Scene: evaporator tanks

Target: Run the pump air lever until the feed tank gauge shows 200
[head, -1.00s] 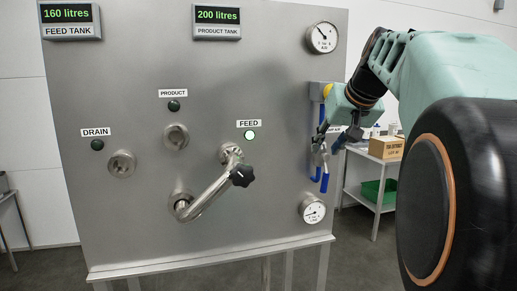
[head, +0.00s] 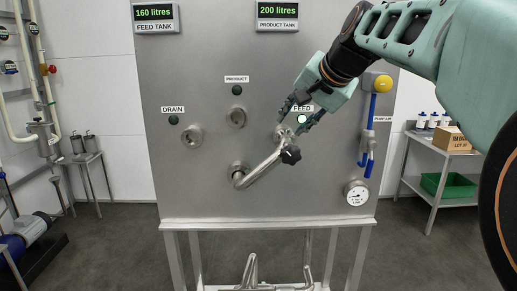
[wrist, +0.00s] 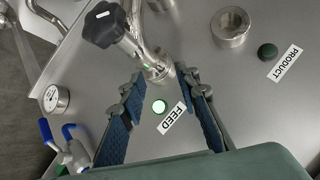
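The feed tank display (head: 154,12) reads 160 litres. The product tank display (head: 277,11) reads 200 litres. The pump air lever (head: 368,160) hangs at the panel's right side on a blue-and-silver fitting, below a yellow knob (head: 383,84). Its blue handles also show in the wrist view (wrist: 68,130), at lower left. My gripper (head: 303,122) is open and empty in front of the panel near the FEED label, left of the lever and apart from it.
A bent steel pipe (head: 262,169) with a black knob (head: 291,155) joins the feed port to the lower port, close to my gripper. A round gauge (head: 356,193) sits below the lever. A shelf with a box (head: 451,139) stands right.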

